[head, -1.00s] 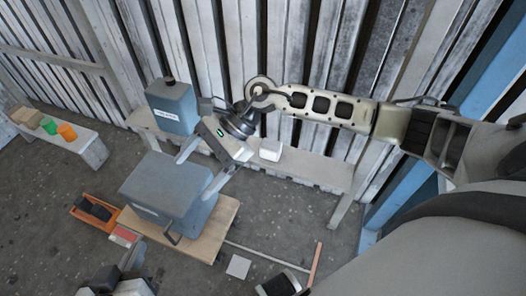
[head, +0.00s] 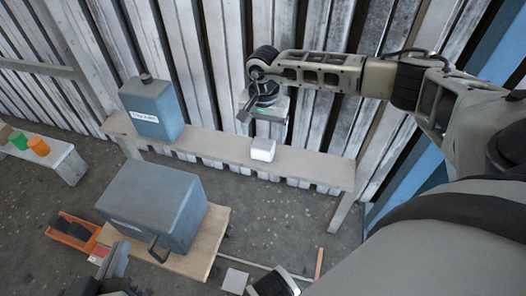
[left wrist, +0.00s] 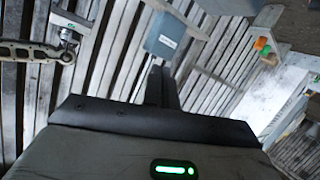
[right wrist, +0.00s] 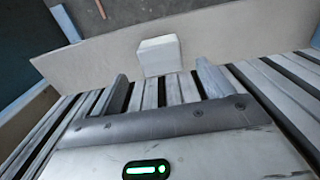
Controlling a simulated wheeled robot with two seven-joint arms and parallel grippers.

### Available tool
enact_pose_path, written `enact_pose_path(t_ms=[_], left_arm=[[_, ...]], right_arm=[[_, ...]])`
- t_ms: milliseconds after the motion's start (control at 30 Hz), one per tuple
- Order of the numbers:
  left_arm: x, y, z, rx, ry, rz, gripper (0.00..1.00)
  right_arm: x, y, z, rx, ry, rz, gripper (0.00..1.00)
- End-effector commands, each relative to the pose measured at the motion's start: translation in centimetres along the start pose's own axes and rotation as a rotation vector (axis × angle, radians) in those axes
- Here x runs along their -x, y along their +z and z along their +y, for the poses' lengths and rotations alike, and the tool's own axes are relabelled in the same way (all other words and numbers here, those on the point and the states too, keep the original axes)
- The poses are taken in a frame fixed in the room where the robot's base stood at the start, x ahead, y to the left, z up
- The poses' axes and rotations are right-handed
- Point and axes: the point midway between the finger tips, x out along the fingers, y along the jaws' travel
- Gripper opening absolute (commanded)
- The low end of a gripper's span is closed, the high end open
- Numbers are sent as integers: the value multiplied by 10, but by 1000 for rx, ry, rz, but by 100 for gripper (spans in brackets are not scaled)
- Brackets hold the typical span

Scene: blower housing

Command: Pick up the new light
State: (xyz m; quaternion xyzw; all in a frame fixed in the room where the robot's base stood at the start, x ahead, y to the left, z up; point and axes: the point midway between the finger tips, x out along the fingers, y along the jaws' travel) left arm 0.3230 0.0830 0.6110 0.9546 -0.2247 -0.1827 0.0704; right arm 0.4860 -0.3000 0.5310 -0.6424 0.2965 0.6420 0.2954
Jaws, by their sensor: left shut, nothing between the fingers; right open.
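A small white block (head: 262,149), the only thing here that could pass for the new light, sits on the narrow bench by the slatted wall. It also shows in the right wrist view (right wrist: 160,55). My right gripper (head: 250,106) is open and empty above the bench, a little up and left of the block in the head view. In the right wrist view its fingers (right wrist: 163,86) are spread, and the block appears between them, beyond the tips. My left gripper (head: 118,260) is low at the lower left, shut and empty; its closed fingers (left wrist: 158,86) show in the left wrist view.
A blue-grey labelled box (head: 152,108) stands at the bench's (head: 215,146) left end. A larger grey housing (head: 155,205) rests on a wooden board (head: 208,243) below. An orange bin (head: 70,231) lies beside it. Green and orange pieces (head: 38,146) sit on a far-left bench.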

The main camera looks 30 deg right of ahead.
Motion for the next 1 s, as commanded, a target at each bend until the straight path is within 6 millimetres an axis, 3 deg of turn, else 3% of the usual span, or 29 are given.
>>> enact_pose_path(t_ms=[233,500,767,933,1000], left_arm=[[0,0,1,9,7,17,0],[-3,1,5,67,39,49,0],[-3,-12,7,73,48,80,0],[-3,-12,7,74,47,79,0],[-3,-11,7,74,47,77,0]], right_arm=[[-16,1,0,0,0,-2,80],[-55,2,-1,-1,1,-2,80],[-58,2,-1,-1,-1,-1,80],[-57,2,-1,-1,-1,-1,33],[-57,2,-1,-1,-1,-1,30]])
